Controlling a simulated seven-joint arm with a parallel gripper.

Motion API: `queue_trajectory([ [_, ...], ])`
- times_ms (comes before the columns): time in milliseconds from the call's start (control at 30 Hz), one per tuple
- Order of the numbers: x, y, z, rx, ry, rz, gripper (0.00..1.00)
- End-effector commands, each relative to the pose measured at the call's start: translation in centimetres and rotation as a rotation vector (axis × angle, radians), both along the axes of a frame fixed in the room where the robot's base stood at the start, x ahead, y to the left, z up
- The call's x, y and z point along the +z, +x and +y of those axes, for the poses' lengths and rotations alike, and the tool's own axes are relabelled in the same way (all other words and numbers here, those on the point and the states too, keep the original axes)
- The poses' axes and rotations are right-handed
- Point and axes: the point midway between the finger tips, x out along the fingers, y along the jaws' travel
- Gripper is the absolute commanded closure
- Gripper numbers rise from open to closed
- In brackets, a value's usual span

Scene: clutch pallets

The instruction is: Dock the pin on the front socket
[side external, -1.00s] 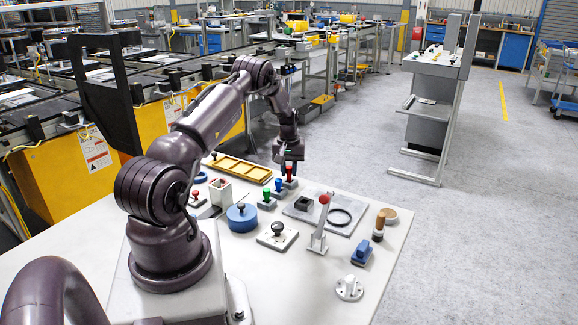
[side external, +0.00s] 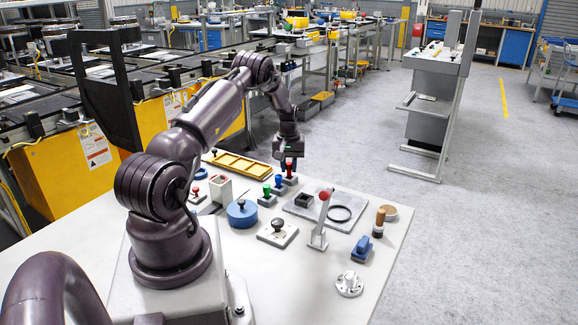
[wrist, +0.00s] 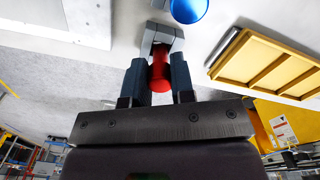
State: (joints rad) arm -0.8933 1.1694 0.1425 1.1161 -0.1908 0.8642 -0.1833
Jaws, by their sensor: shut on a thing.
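My gripper (side external: 290,166) is at the far side of the white table, pointing down. It is shut on a red-handled piece (side external: 289,171) with a grey base. In the wrist view the red handle (wrist: 160,75) sits between the two fingers (wrist: 158,82), with its grey base (wrist: 160,38) beyond it. A green-handled piece (side external: 278,182) and a blue-handled piece (side external: 267,192) stand beside it in a row. I cannot tell which part is named the pin or which is the front socket.
A yellow compartment tray (side external: 240,165) lies left of my gripper.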

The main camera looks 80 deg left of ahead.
Motion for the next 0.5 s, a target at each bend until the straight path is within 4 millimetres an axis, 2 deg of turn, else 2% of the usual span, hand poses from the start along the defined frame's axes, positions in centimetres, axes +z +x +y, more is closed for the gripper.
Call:
queue_trajectory([
  [500,-0.55,0.02,0.01,0.000,0.000,0.000,1.00],
])
